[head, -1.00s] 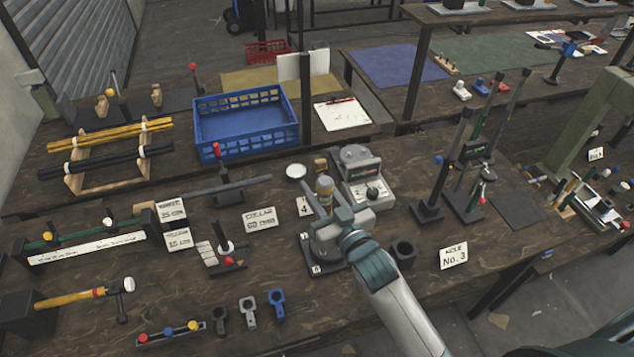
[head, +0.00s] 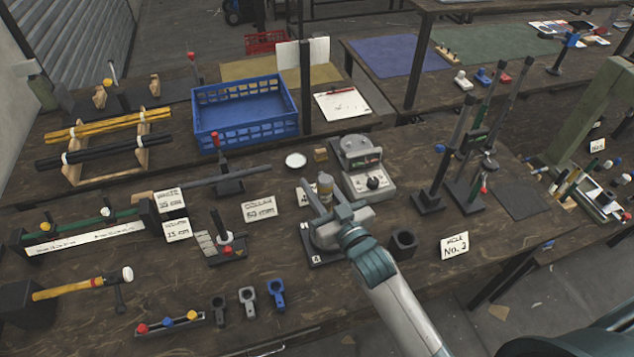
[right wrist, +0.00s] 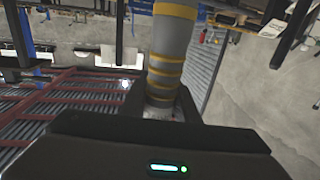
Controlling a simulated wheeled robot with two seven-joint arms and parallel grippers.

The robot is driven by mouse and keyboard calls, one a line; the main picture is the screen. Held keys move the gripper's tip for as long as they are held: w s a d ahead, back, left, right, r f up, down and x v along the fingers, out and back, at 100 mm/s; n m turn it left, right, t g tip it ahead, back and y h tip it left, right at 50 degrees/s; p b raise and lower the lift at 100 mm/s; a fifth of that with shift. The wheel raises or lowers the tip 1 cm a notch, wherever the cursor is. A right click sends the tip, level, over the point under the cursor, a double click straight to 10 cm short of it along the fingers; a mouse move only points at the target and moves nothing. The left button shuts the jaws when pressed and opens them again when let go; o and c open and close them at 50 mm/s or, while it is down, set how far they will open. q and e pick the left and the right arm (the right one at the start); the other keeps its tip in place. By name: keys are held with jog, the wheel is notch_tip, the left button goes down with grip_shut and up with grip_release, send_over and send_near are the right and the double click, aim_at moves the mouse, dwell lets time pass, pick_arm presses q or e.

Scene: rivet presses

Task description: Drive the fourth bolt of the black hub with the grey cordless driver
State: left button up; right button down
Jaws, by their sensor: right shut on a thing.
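The grey cordless driver (head: 325,186) stands roughly upright in my right gripper (head: 328,212), over a dark plate with numbered tags. My right gripper is shut on the driver. In the right wrist view the driver (right wrist: 172,45) is a grey cylinder with yellow bands between the dark fingers. The dark plate (head: 316,258) shows below and left of the gripper, with a small white number tag on it. The black hub and its bolts are hidden or cannot be told apart behind my gripper and wrist. Whether the driver's tip touches a bolt is hidden. My left gripper is not in view.
A grey machine (head: 362,165) stands just behind the driver. A black square holder (head: 403,244) is right of my wrist, with a sign (head: 455,246) beyond it. A red-knobbed fixture (head: 228,247) stands left. A blue crate (head: 245,128) is at the back.

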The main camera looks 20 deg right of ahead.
jog(key=shift+f+b, duration=0.35)
jog(key=shift+f, duration=0.55)
jog(key=shift+p, duration=0.7)
dwell(1.4)
jog(key=shift+f+b, duration=0.5)
jog(key=shift+f, duration=0.45)
dwell(0.6)
jog(key=shift+s+f, duration=0.15)
jog(key=shift+f, duration=0.4)
dwell(2.5)
